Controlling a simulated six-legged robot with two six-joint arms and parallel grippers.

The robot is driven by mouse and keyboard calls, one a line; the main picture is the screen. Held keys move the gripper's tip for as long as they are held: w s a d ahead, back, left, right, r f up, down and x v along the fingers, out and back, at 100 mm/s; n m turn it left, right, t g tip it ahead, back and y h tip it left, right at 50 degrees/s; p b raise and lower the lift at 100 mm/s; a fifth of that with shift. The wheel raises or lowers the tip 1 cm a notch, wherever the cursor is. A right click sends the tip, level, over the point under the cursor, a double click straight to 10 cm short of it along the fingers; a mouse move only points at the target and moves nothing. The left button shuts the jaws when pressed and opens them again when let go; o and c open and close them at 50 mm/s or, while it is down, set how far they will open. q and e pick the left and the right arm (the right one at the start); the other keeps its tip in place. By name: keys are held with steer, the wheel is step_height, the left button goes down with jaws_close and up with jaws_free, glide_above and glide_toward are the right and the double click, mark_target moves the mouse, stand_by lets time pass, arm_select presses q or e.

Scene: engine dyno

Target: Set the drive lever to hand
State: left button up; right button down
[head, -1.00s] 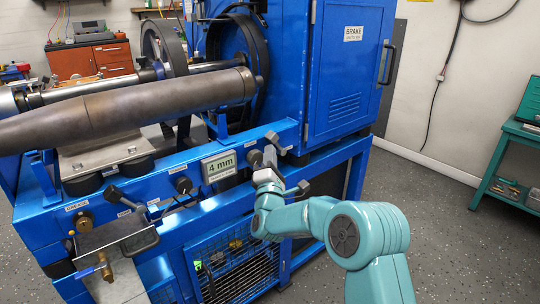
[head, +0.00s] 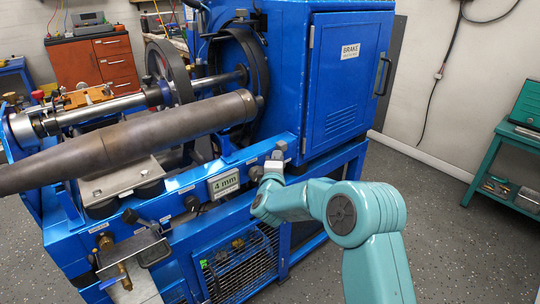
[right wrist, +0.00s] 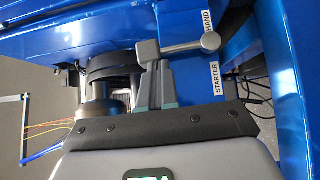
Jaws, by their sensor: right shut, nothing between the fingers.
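The drive lever (right wrist: 185,48) shows in the right wrist view as a grey bar with a round end, on a hub at its left. It points right, its end beside the lower part of the HAND label (right wrist: 210,30). The STARTER label (right wrist: 214,78) is below it. My right gripper (right wrist: 157,82) is shut and empty, its fingers just below the bar near the hub; I cannot tell if they touch it. In the head view, my right gripper (head: 273,168) is at the blue front rail, partly covering the lever (head: 280,148). My left gripper is not in view.
The blue brake cabinet (head: 347,95) rises behind the rail. A large grey cylinder (head: 130,140) lies above. Open floor (head: 430,220) is at the right.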

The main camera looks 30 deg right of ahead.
mark_target(290, 148)
steer(key=shift+w+d+r+m+g+y+p, duration=0.1)
steer(key=shift+d+r+m+g+y+p, duration=0.35)
steer(key=shift+p, duration=1.75)
steer(key=shift+w+d+r+m+g+y+p, duration=0.1)
steer(key=shift+d+m+g+y+p, duration=0.3)
steer(key=shift+d+m+y+p, duration=1.25)
steer(key=shift+d+r+n+g+h+p, duration=0.1)
steer(key=shift+d+r+g+h+p, duration=0.25)
steer(key=shift+p, duration=2.45)
steer(key=shift+f, duration=0.15)
steer(key=shift+s+d, duration=0.1)
